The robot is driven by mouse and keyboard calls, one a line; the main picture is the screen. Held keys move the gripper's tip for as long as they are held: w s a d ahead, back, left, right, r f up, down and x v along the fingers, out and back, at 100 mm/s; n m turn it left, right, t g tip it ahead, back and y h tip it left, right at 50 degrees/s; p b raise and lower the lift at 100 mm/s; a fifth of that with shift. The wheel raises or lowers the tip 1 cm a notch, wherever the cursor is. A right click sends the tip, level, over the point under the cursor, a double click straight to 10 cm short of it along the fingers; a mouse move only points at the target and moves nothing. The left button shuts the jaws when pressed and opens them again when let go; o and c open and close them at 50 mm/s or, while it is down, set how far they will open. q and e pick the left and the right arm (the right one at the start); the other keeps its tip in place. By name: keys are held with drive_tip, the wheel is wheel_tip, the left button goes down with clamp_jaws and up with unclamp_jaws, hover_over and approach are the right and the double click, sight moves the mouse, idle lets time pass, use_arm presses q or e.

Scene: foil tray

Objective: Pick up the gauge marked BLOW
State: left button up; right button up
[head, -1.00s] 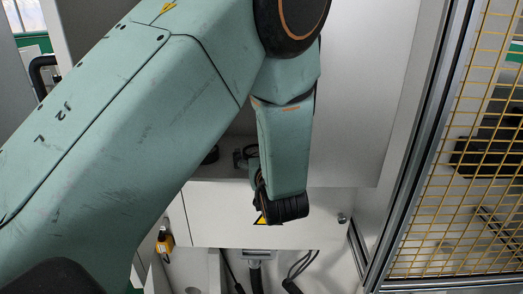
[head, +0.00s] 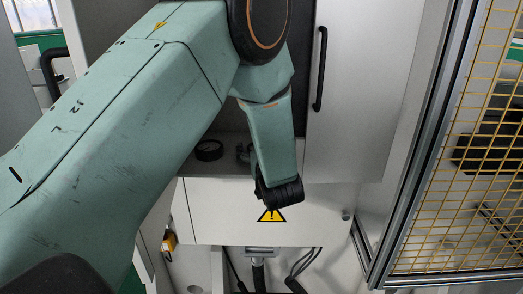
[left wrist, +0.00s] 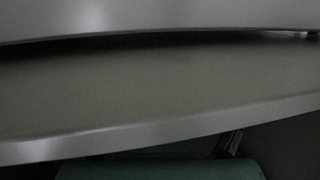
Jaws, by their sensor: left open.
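A round black gauge (head: 208,150) lies on the shelf inside the opening of the light grey cabinet, left of my left forearm in the head view. Its face is too small to read. A second dark object (head: 244,152) is partly hidden behind the forearm, and I cannot tell what it is. My left arm reaches across from the left, and its black wrist end shows in front of the panel below the shelf. The left gripper's fingers are hidden. My right gripper is in neither view.
A cabinet door with a black handle (head: 319,68) is above right of the shelf. A white panel with a yellow warning triangle (head: 271,215) is below it. A yellow mesh guard (head: 460,170) with a metal frame stands on the right. Cables (head: 302,268) hang below.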

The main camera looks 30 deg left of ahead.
use_arm(q)
drive_tip(key=x, duration=0.4)
drive_tip(key=shift+f, duration=0.1)
drive_tip(key=shift+s+d+r, duration=0.2)
drive_tip(key=shift+d, duration=0.05)
drive_tip(key=shift+c, duration=0.5)
drive_tip(key=shift+w+a+f, duration=0.15)
drive_tip(key=c, duration=1.2)
drive_tip(key=shift+c, duration=0.7)
